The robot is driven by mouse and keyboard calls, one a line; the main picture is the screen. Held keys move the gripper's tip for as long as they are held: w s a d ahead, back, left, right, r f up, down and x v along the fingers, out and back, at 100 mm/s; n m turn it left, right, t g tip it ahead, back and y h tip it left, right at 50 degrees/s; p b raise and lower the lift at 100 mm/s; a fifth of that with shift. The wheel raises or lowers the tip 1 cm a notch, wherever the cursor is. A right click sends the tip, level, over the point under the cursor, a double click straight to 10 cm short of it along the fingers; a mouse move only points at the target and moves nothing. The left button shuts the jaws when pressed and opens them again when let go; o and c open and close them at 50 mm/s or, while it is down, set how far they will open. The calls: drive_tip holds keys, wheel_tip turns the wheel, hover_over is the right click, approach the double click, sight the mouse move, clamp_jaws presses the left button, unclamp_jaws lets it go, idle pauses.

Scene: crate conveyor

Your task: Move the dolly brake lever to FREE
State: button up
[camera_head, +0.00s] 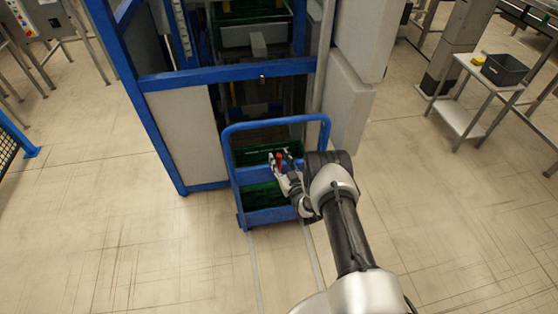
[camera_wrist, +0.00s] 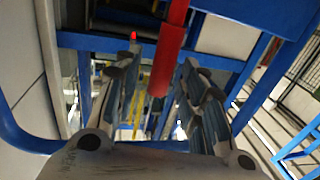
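The blue dolly (camera_head: 238,190) stands in front of a blue-framed bay, with its raised handle loop towards the bay. The red brake lever (camera_head: 280,156) shows as a small red piece at the dolly's middle. In the wrist view the lever (camera_wrist: 167,48) is a red bar hanging down from the top edge, between the two fingers. My gripper (camera_head: 281,163) is open at the lever, and its fingers (camera_wrist: 158,75) stand apart on either side of it. Gaps show beside the bar, though contact is hard to judge. No FREE marking is legible.
Dark green crates (camera_head: 265,196) sit in the dolly. The blue bay frame (camera_head: 225,74) and pale panels (camera_head: 345,105) stand close behind it. A trolley (camera_head: 465,115) with a dark bin (camera_head: 504,69) is at the right. Floor is clear left and right.

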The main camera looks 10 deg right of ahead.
drive_tip(key=shift+w+a, duration=0.15)
drive_tip(key=shift+w, duration=0.45)
clamp_jaws()
idle(0.4)
